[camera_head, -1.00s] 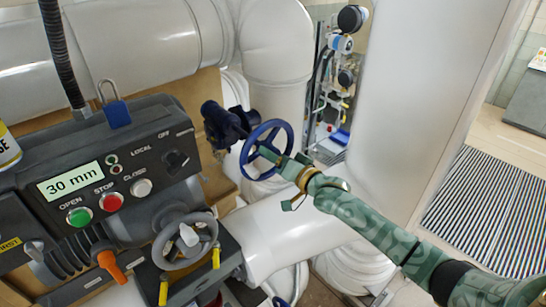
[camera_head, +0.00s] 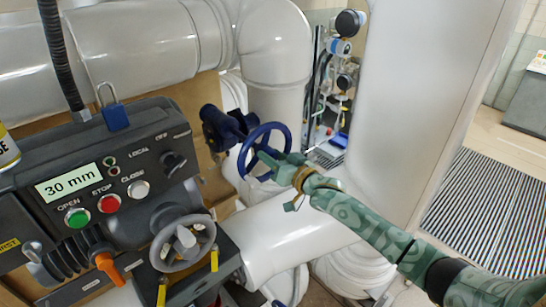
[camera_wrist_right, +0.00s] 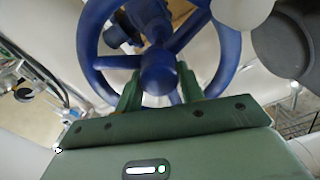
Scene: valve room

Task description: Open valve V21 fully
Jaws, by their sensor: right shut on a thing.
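A blue handwheel (camera_head: 268,126) sits on a dark blue valve body (camera_head: 224,127) in the middle of the head view; no V21 label is readable. My right gripper (camera_head: 268,160) reaches it from the right, its green fingers at the wheel's middle. In the right wrist view, the handwheel's round hub (camera_wrist_right: 158,72) sits between the two green fingers of my right gripper (camera_wrist_right: 158,90), shut on it. The spokes and rim spread around the fingers; the wheel's lower part is hidden by the gripper body. My left gripper is not in view.
Large white pipes (camera_head: 275,45) surround the valve. A floor grating (camera_head: 485,210) lies at right.

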